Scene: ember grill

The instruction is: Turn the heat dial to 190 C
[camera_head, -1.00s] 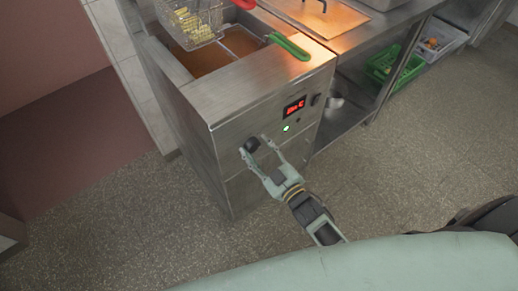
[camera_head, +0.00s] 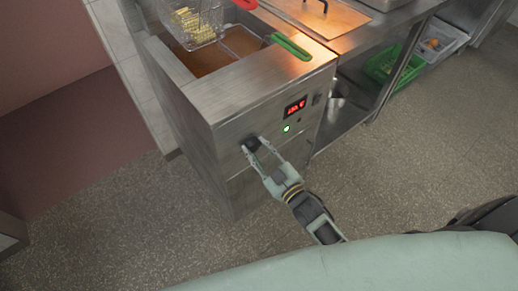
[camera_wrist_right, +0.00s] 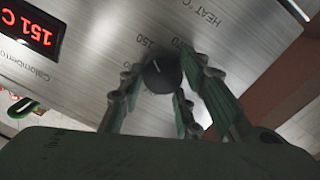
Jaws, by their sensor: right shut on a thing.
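The heat dial (camera_head: 252,144) is a round black knob on the fryer's steel front panel. In the right wrist view the dial (camera_wrist_right: 162,74) has a white pointer mark aimed near the printed 150. My right gripper (camera_head: 256,147) is shut on the dial, one finger on each side; its fingers (camera_wrist_right: 158,88) also show around the knob in the wrist view. The red display (camera_wrist_right: 27,28) reads 151 C; it is small in the head view (camera_head: 295,107). The label HEAT °C is printed beside the scale. My left gripper is not in view.
A green indicator light (camera_head: 287,128) glows below the display. Above the panel is the oil vat (camera_head: 213,58) with a wire basket (camera_head: 197,22) and a green handle (camera_head: 291,46). A shelf with a green crate (camera_head: 381,65) stands at right. The floor in front is clear.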

